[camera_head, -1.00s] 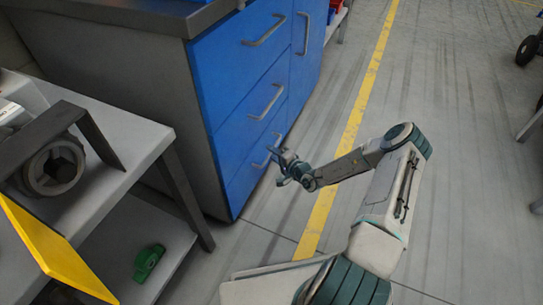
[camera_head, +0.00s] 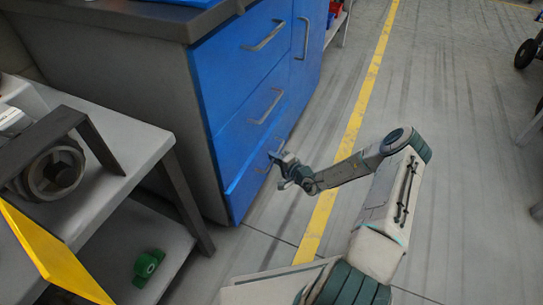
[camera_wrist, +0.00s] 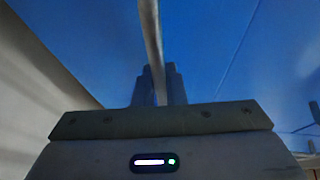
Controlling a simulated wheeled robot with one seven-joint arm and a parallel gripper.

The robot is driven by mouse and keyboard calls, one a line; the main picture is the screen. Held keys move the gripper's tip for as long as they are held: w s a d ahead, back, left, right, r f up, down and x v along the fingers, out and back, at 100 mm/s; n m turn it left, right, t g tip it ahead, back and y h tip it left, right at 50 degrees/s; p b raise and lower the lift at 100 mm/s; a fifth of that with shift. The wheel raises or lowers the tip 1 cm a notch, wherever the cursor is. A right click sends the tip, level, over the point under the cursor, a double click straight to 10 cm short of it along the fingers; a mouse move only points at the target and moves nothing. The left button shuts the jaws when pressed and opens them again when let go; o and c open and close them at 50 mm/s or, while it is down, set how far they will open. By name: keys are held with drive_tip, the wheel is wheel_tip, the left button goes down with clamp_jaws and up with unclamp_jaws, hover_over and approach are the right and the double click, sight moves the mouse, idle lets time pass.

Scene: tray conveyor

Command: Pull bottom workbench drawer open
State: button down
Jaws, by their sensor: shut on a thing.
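The blue bottom drawer (camera_head: 243,193) of the workbench stands slightly out from the cabinet, with a narrow strip of its top edge showing in the head view. Its grey bar handle (camera_head: 262,168) is partly hidden by my gripper (camera_head: 275,157). My gripper is shut on this handle. In the wrist view, the handle (camera_wrist: 151,35) runs down between the blue-looking fingers of my gripper (camera_wrist: 158,82), with the blue drawer front behind it.
Two closed blue drawers, the middle one (camera_head: 240,122) and the top one (camera_head: 225,62), are above. A grey side table (camera_head: 125,170) stands at the left, with a green object (camera_head: 148,266) on its lower shelf.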

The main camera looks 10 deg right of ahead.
drive_tip(key=s+d+p, duration=0.1)
drive_tip(key=s+d, duration=0.8)
drive_tip(key=d, duration=0.3)
drive_tip(key=s+d+p, duration=0.2)
drive_tip(key=s+d, duration=0.7)
drive_tip(key=d, duration=0.3)
drive_tip(key=shift+d, duration=0.35)
drive_tip(key=c, duration=1.5)
unclamp_jaws()
drive_tip(key=p+v, duration=0.3)
drive_tip(key=v, duration=1)
drive_tip(key=shift+s+d, duration=0.25)
drive_tip(key=shift+s, duration=0.1)
drive_tip(key=shift+r, duration=0.2)
